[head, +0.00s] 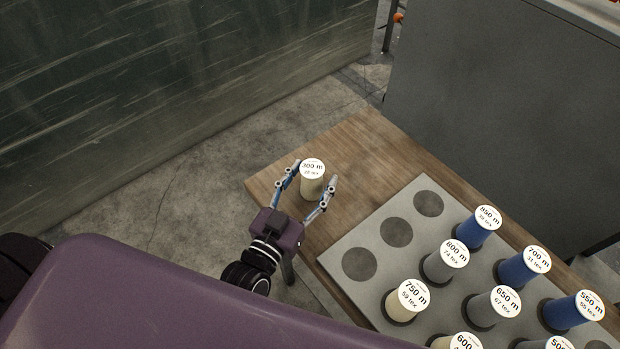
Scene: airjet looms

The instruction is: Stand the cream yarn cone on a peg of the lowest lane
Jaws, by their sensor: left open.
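A cream yarn cone (312,187) with a white top label reading 300 m stands upright on the wooden table near its left corner. My left gripper (315,173) is open, with one finger on each side of this cone. I cannot tell whether the fingers touch it. The grey board (400,204) lies on the table to the right, with cones standing in rows. Its row nearest the cream cone shows three empty dark round places (396,232). Pegs are not clearly visible in them. My right gripper is not in view.
The board holds blue cones (479,231), grey cones (446,263) and another cream cone (404,304) labelled 750 m. The wooden table (365,150) is bare between the cone and the board. A large grey cabinet (500,90) stands behind the table; a dark panel (170,90) is at left.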

